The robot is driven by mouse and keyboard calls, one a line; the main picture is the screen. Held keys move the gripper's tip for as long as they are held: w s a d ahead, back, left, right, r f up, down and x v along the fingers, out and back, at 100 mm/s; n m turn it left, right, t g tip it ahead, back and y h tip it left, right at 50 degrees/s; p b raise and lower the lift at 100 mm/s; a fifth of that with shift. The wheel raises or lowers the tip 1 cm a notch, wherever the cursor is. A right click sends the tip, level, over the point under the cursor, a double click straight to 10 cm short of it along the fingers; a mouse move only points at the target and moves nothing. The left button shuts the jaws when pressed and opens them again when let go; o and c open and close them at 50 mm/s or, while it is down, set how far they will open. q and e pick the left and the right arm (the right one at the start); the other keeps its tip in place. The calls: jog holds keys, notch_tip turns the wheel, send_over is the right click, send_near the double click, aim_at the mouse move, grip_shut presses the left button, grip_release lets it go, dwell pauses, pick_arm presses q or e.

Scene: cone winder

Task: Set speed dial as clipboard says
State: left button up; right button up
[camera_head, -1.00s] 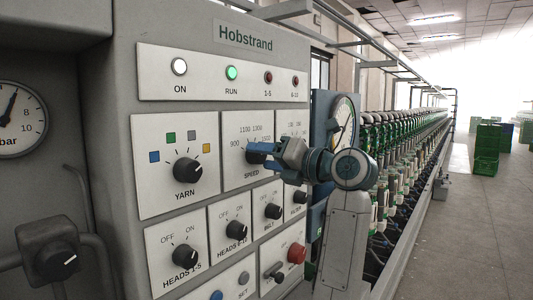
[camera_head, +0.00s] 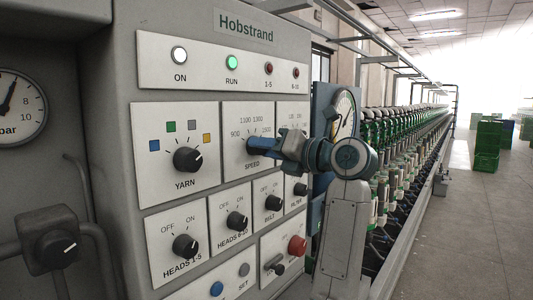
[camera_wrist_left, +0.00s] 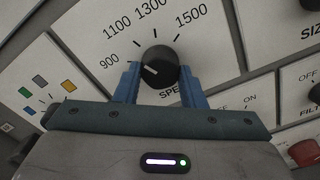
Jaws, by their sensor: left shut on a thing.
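The speed dial (camera_wrist_left: 158,65) is a round black knob with a white pointer line, seen in the left wrist view. The line points left, toward the 900 side of a scale marked 900, 1100, 1300 and 1500. In the head view the plate of the speed dial (camera_head: 237,118) is partly covered by my gripper. My left gripper (camera_head: 254,147) has its blue fingers on either side of the knob and is shut on it; it also shows in the left wrist view (camera_wrist_left: 160,84). No clipboard is visible. My right gripper is not in view.
The yarn knob (camera_head: 187,160) is left of the speed plate. Smaller knobs, such as the heads 1-5 knob (camera_head: 185,246), sit below. The green run lamp (camera_head: 232,62) is lit. A gauge (camera_head: 343,115) stands close behind my arm.

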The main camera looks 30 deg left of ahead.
pick_arm(q)
jog(key=shift+w+n+b, duration=0.1)
jog(key=shift+n+b, duration=2.3)
jog(key=shift+n, duration=1.1)
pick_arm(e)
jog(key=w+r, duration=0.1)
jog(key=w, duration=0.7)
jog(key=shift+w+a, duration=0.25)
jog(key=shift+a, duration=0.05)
pick_arm(q)
jog(key=o, duration=1)
jog(key=shift+d, duration=0.1)
